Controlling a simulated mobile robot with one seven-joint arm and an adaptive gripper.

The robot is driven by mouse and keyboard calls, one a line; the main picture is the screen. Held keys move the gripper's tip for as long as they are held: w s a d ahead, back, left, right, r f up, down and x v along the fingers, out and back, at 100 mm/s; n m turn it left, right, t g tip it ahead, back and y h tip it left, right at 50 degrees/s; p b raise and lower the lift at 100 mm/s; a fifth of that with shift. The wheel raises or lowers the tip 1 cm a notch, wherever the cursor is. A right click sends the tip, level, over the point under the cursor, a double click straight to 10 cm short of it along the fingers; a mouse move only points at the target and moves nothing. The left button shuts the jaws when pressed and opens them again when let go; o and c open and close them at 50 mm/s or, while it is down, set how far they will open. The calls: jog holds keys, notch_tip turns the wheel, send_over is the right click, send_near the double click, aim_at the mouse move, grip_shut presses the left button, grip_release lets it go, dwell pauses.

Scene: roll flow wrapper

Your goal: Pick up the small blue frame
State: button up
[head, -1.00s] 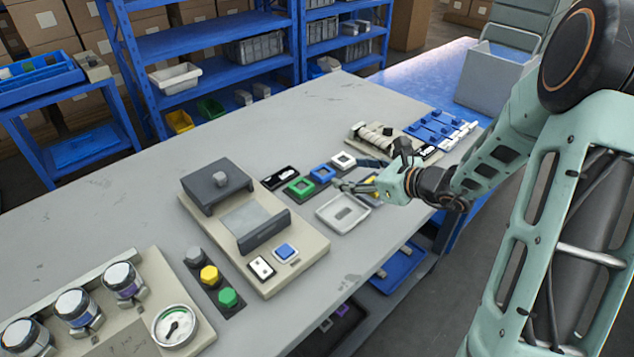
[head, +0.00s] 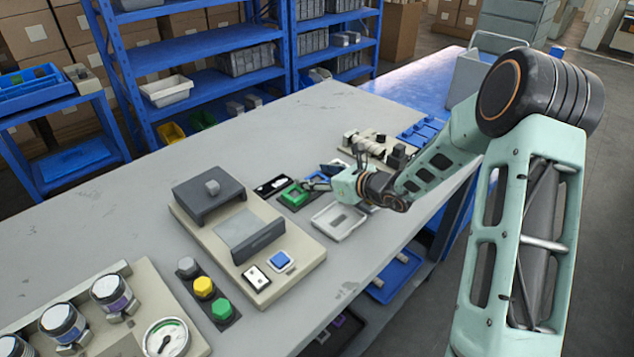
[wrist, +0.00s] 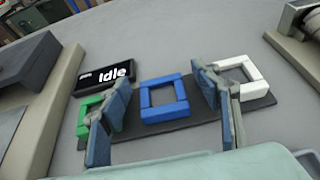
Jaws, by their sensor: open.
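The small blue frame (wrist: 164,112) is a square ring lying on a dark strip (wrist: 190,130), between a green frame (wrist: 88,116) on its left and a white frame (wrist: 238,74) on its right in the wrist view. My gripper (wrist: 165,105) is open, with one blue-grey finger on each side of the blue frame in that view. I cannot tell how high the fingers are above it. The left finger partly covers the green frame and the right one partly covers the white frame. In the head view my gripper (head: 324,180) hides most of the blue frame.
A black "Idle" display (wrist: 105,78) stands behind the strip. A light tray (head: 338,220) lies in front of it. The beige-based machine (head: 242,232) is to the left, and a rack of parts (head: 382,146) is to the right. The table behind is clear.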

jog(key=shift+w+a+f, duration=0.1)
jog(key=shift+w+a, duration=0.05)
jog(key=shift+a, duration=0.05)
jog(key=c, duration=1.1)
